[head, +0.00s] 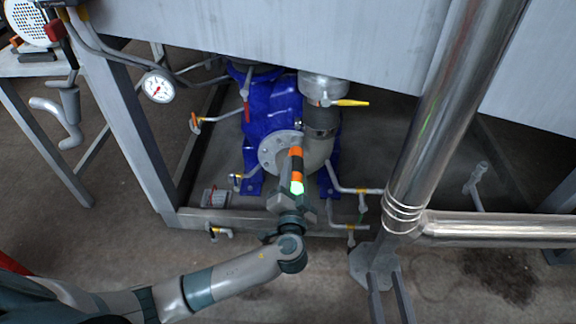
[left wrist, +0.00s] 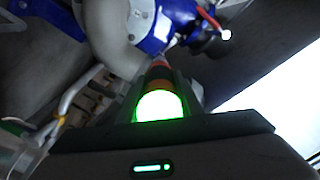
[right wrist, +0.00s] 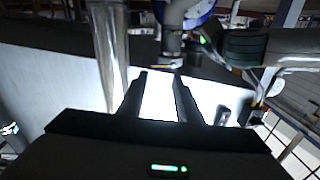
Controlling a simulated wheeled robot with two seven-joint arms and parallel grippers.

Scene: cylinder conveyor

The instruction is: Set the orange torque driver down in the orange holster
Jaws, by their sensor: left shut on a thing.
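My left gripper (head: 293,192) is in the middle of the head view, shut on the orange torque driver (head: 296,153). The driver has orange and black bands and a glowing green end, and appears in front of a grey pipe flange. The left wrist view shows the green end (left wrist: 160,106) between the fingers, with the far part of the driver partly hidden. My right gripper (right wrist: 157,82) shows only in its own wrist view, with fingers apart and nothing between them. I cannot make out the orange holster for certain; a small orange item (head: 15,41) sits at the far upper left.
A blue pump (head: 268,112) with pipes and valves stands behind the left gripper, under a large grey tank (head: 270,38). A pressure gauge (head: 158,87) is to the left. A shiny vertical pipe (head: 440,110) blocks the right. A side table (head: 40,68) stands at upper left.

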